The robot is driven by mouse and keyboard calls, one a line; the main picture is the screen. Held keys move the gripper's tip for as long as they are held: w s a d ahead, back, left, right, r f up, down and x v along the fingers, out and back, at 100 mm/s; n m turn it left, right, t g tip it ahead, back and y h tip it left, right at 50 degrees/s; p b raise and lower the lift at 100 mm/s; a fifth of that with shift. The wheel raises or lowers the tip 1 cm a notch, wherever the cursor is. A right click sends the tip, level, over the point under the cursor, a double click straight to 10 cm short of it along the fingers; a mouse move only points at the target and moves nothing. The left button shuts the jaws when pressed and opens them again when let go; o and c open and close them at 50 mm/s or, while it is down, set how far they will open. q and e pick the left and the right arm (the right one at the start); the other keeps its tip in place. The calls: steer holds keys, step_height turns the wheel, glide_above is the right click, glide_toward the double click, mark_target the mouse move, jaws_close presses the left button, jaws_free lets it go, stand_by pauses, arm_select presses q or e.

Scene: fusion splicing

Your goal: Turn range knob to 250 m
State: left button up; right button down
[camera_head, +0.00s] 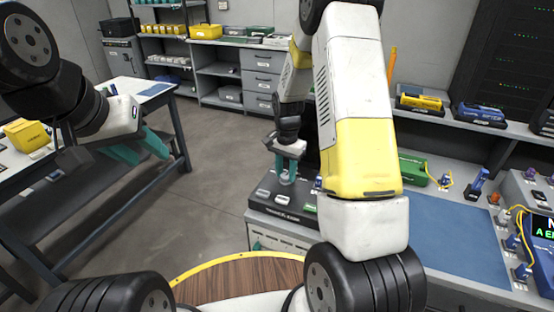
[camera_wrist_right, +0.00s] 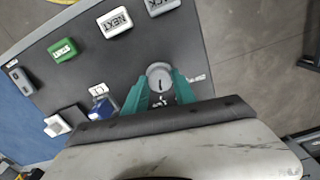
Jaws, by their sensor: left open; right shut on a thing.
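The range knob (camera_wrist_right: 160,75) is a round light-grey dial with a dark mark, on the dark panel of a tester box (camera_wrist_right: 110,70). My right gripper's teal fingers (camera_wrist_right: 159,91) are shut on the knob from both sides in the right wrist view. The printing beside the knob is too small to read. In the head view the right gripper (camera_head: 288,170) points down onto the tester box (camera_head: 276,213), and the knob is hidden there. My left gripper (camera_head: 143,149) is open and empty at the left, well away from the box.
A blue mat (camera_head: 450,230) lies right of the box. A left bench (camera_head: 60,170) and back shelves (camera_head: 220,75) border open floor.

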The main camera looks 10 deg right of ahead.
mark_target(286, 175)
steer(key=n, duration=0.7)
steer(key=shift+n, duration=0.3)
steer(key=n, duration=0.3)
steer(key=shift+n, duration=0.3)
steer(key=shift+r+n, duration=0.1)
steer(key=shift+n, duration=1.8)
steer(key=c, duration=1)
jaws_free()
steer(key=shift+r, duration=3.85)
